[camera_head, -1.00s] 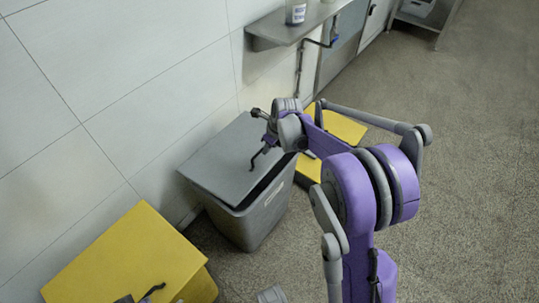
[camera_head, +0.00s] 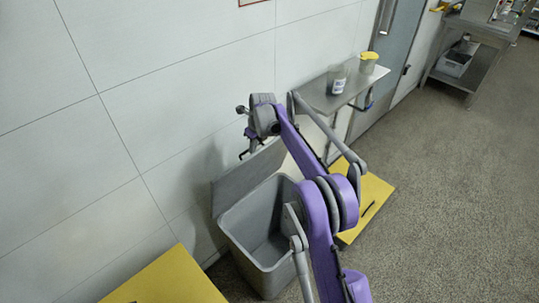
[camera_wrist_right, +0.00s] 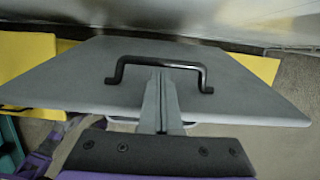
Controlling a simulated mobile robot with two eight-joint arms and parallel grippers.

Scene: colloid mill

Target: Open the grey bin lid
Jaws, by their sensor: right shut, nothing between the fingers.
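The grey bin (camera_head: 262,262) stands by the wall with its mouth uncovered and its inside showing. Its grey lid (camera_head: 238,187) is swung up steeply towards the wall. My right gripper (camera_head: 252,146) is at the lid's raised upper edge. In the right wrist view the lid (camera_wrist_right: 225,95) fills the middle and has a black bar handle (camera_wrist_right: 202,70). My right gripper (camera_wrist_right: 160,75) is shut and empty, with its tips at the middle of the handle bar; I cannot tell whether they touch. My left gripper is not in view.
Yellow boxes stand on both sides of the bin, one at the front left (camera_head: 170,283) and one to the right (camera_head: 372,203). A wall shelf (camera_head: 325,98) holds a jar and a yellow-topped container. The floor at right is clear.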

